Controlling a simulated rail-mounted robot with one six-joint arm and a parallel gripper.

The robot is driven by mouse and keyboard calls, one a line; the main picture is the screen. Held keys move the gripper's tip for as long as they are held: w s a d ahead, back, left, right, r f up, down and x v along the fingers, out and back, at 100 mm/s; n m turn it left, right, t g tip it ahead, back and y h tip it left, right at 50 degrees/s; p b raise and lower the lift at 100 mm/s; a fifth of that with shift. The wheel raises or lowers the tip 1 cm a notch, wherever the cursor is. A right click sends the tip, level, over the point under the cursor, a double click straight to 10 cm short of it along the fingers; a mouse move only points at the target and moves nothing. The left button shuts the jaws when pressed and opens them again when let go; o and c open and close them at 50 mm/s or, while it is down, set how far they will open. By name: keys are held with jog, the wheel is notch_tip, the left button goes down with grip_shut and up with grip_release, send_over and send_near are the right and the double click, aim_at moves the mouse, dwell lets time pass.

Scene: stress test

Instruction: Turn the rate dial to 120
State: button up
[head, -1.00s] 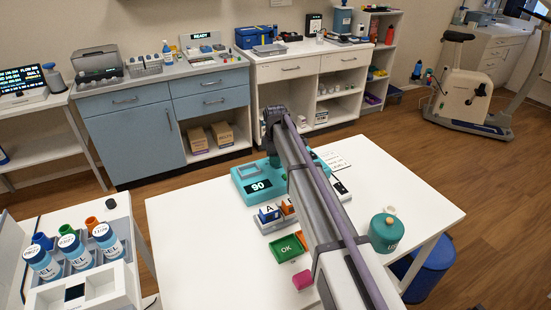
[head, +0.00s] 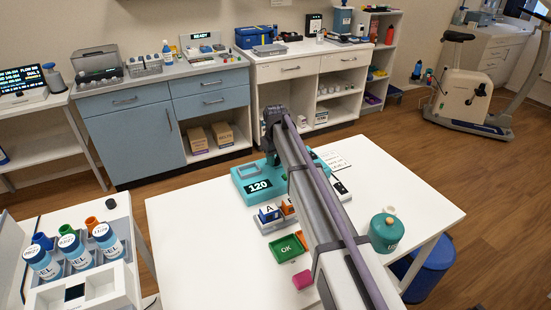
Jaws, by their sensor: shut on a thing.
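The teal device (head: 240,176) with the rate display (head: 259,187) sits at the back of the white table. Its display reads 120. My arm stretches over the table and covers the right part of the device. The rate dial is hidden behind the arm. My gripper is hidden too, so its fingers and what they hold do not show.
On the white table (head: 200,230) are blocks A (head: 268,214) and an orange one in a holder, a green OK tray (head: 287,247), a pink block (head: 302,280), a teal lidded pot (head: 386,232) and a white card (head: 334,160). Labelled bottles (head: 75,250) stand at left.

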aim_at(276, 159)
jog(key=shift+m, duration=0.7)
jog(key=o, duration=0.9)
notch_tip(276, 159, up, 11)
jog(key=p, duration=1.1)
jog(key=shift+f, duration=0.15)
